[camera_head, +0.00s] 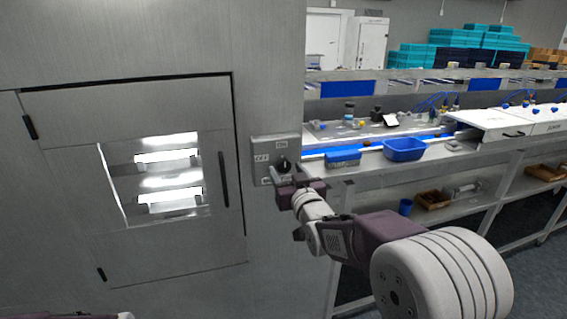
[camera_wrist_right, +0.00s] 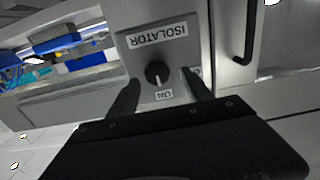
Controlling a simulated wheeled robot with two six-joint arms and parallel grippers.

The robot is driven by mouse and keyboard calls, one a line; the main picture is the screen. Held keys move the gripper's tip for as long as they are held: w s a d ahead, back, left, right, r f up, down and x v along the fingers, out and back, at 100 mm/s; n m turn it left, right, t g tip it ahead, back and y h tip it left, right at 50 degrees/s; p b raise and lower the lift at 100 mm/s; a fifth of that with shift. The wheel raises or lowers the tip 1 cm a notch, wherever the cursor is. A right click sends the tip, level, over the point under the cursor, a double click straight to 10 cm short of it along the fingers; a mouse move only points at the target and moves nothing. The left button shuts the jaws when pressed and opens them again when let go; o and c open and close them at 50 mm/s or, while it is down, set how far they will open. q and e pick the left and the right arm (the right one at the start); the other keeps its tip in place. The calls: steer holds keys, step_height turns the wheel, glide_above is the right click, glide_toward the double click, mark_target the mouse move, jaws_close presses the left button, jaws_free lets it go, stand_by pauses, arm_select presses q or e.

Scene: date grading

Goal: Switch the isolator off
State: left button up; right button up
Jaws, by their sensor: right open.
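The isolator (camera_head: 257,143) is a grey plate on the metal cabinet wall, right of the windowed door. It also shows upside down in the wrist view (camera_wrist_right: 130,52), with a white ISOLATOR label. Its black round knob (camera_wrist_right: 154,70) has a white mark pointing to the ON label (camera_wrist_right: 163,95). Another label (camera_wrist_right: 196,72) beside the knob is partly hidden by a finger. My right gripper (camera_head: 287,178) is open in front of the plate's lower part. In the wrist view its fingers (camera_wrist_right: 161,80) lie either side of the knob, with gaps; contact is not visible. My left gripper is out of view.
The cabinet door (camera_head: 120,102) with a lit window and dark handle (camera_head: 223,180) is left of the plate. Teal crates (camera_head: 485,45) are stacked behind.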

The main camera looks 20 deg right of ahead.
mark_target(283, 165)
steer(key=w, duration=0.2)
steer(key=shift+w+d, duration=0.25)
steer(key=shift+w, duration=0.1)
steer(key=shift+a, duration=0.15)
steer(key=shift+c, duration=0.9)
jaws_close()
steer(key=shift+f+n+b, duration=0.25)
steer(key=shift+n+b, duration=0.4)
steer(key=shift+n, duration=0.05)
steer(key=n+b, duration=0.4)
steer(key=shift+f, duration=0.15)
steer(key=n+b, duration=0.4)
steer(key=n, duration=0.1)
steer(key=shift+a+n, duration=0.15)
steer(key=shift+n, duration=0.15)
arm_select(q)
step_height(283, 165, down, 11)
steer(key=b, duration=0.2)
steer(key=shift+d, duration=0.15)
arm_select(e)
steer(key=shift+n, duration=1.4)
arm_select(q)
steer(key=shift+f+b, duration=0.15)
steer(key=shift+b, duration=0.15)
